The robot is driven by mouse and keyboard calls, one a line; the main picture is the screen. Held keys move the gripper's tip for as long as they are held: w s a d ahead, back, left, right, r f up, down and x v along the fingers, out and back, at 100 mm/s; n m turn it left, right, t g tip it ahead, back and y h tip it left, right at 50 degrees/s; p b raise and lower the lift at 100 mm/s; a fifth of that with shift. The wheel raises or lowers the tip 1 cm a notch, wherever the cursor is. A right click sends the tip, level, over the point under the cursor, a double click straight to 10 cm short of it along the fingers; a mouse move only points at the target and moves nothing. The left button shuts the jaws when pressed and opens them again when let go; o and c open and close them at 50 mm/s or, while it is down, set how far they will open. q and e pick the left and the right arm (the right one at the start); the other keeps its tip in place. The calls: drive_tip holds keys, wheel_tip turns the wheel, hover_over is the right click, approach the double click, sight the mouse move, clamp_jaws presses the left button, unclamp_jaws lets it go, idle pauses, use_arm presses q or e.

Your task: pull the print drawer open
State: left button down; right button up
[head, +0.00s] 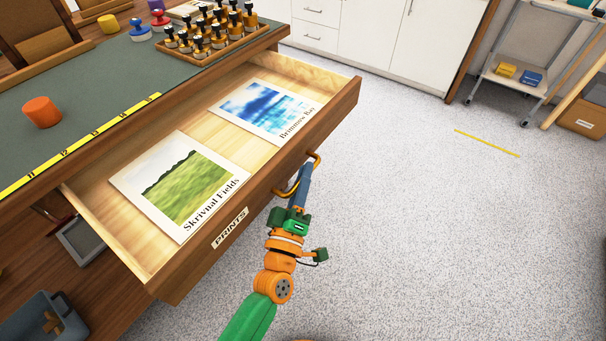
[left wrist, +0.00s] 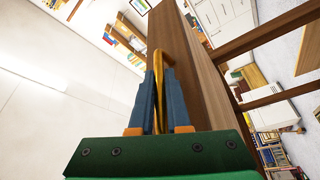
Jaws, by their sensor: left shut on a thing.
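The print drawer (head: 225,232) is pulled out of the wooden bench, with its inside in plain view. Its front carries a PRINTS label and a curved brass handle (head: 283,192). Two prints lie flat inside: a green field print (head: 185,184) labelled Skrivnal Fields nearer me, and a blue water print (head: 262,108) farther back. My left gripper (head: 301,178) is at the handle, its blue fingers shut on it. In the left wrist view the handle (left wrist: 158,68) runs between the two fingers, beside the wooden drawer front. My right gripper is not in view.
The green bench top (head: 90,95) holds an orange cylinder (head: 42,112), a yellow measuring strip and a rack of stamps (head: 207,38). White cabinets (head: 360,35) and a trolley (head: 520,65) stand at the back.

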use_arm(q)
drive_tip(key=c, duration=1.2)
unclamp_jaws()
drive_tip(key=shift+o, duration=0.2)
drive_tip(key=v, duration=0.7)
